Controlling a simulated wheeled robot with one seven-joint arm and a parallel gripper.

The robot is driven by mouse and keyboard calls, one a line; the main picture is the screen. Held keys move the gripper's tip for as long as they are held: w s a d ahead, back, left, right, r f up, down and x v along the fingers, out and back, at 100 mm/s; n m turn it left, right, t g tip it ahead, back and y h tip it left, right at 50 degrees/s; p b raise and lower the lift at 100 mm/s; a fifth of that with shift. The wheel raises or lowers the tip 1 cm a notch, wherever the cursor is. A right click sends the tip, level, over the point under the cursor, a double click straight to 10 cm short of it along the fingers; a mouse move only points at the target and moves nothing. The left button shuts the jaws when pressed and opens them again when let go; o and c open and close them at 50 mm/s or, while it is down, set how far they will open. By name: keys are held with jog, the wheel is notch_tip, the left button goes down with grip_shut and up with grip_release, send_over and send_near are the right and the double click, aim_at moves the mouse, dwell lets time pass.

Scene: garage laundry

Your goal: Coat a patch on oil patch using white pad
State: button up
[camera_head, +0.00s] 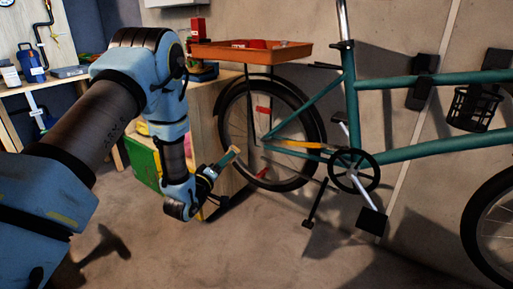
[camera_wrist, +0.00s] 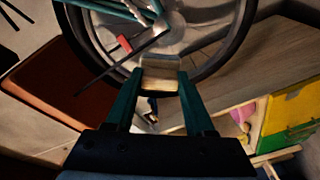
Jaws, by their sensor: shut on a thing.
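My gripper (camera_head: 226,160) is shut on a small pale block, which looks like the white pad (camera_wrist: 160,64). In the wrist view, the pad sits between the two teal fingertips of my gripper (camera_wrist: 160,82), with its far end sticking out past them. In the head view, the gripper is held above the floor, in front of the wooden cabinet and left of the bicycle's rear wheel. The pad looks tan in this light. I cannot make out a distinct oil patch in either view.
A teal bicycle (camera_head: 350,110) stands along the wall, its rear wheel (camera_head: 317,143) close to my gripper. An orange tray (camera_head: 250,55) is above the wheel. A wooden cabinet (camera_head: 212,115) with green drawers (camera_head: 143,161) stands behind my arm. Floor in front (camera_head: 250,245) is clear.

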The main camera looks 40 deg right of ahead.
jog(key=s+d+r+m+g, duration=0.1)
jog(key=s+d, duration=0.2)
jog(key=d, duration=0.3)
jog(key=s+d+r+m+g+h+p, duration=0.1)
jog(key=s+d+g, duration=0.1)
jog(key=d, duration=0.4)
jog(key=shift+s+d, duration=0.2)
jog(key=shift+s, duration=0.7)
jog(key=shift+b+x, duration=0.45)
jog(key=shift+x, duration=0.5)
jog(key=s, duration=0.2)
jog(key=s+d, duration=0.1)
jog(key=shift+s+r, duration=0.3)
jog(key=shift+w+a+f+b, duration=0.1)
jog(key=shift+w+a+b, duration=0.2)
jog(key=shift+w, duration=0.65)
jog(key=shift+w+a+f+b, duration=0.15)
jog(key=shift+w+b, duration=0.25)
jog(key=shift+w, duration=0.55)
